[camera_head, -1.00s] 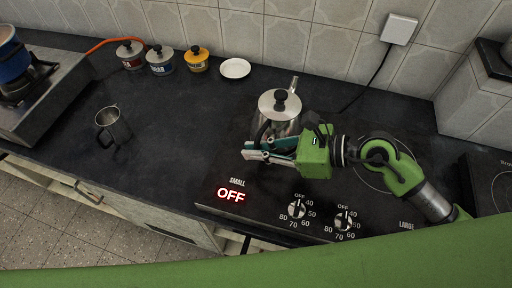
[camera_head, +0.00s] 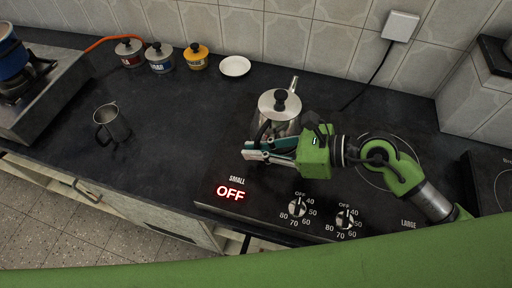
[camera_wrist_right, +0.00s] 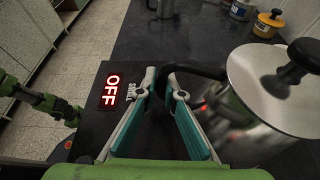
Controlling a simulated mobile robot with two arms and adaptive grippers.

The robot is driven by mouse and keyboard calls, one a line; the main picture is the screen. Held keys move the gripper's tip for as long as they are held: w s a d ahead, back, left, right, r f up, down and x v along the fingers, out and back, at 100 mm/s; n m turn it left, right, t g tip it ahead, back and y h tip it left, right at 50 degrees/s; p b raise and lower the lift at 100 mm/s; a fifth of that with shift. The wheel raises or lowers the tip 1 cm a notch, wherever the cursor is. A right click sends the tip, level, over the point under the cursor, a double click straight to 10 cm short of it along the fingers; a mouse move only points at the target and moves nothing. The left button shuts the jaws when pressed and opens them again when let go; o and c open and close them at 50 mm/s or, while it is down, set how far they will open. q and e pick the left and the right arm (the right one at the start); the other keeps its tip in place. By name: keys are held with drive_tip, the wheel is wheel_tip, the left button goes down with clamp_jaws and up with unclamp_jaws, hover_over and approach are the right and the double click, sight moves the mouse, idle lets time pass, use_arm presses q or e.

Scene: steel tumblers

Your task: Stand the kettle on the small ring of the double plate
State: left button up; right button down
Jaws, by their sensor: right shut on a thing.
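The steel kettle (camera_head: 279,103), with a black lid knob, is over the left part of the black double plate (camera_head: 270,205). It looks upright. Its base and the small ring are hidden behind my right gripper and the kettle, so I cannot tell whether it touches the plate. The large ring (camera_head: 362,174) shows partly behind my right arm. My right gripper (camera_head: 248,150) is shut on the kettle's dark handle, which also shows between the fingers in the right wrist view (camera_wrist_right: 193,70). A green arm of mine shows at that view's left edge; its gripper is unclear.
Several lidded canisters (camera_head: 160,60) and a white saucer (camera_head: 235,67) stand along the wall. A blue pot (camera_head: 12,55) is on a stove at far left. The counter between mug and plate is clear.

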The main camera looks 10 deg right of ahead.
drive_tip(key=shift+f, duration=0.15)
drive_tip(key=c, duration=2.1)
unclamp_jaws()
drive_tip(key=shift+f, duration=0.15)
drive_tip(key=v, duration=1.2)
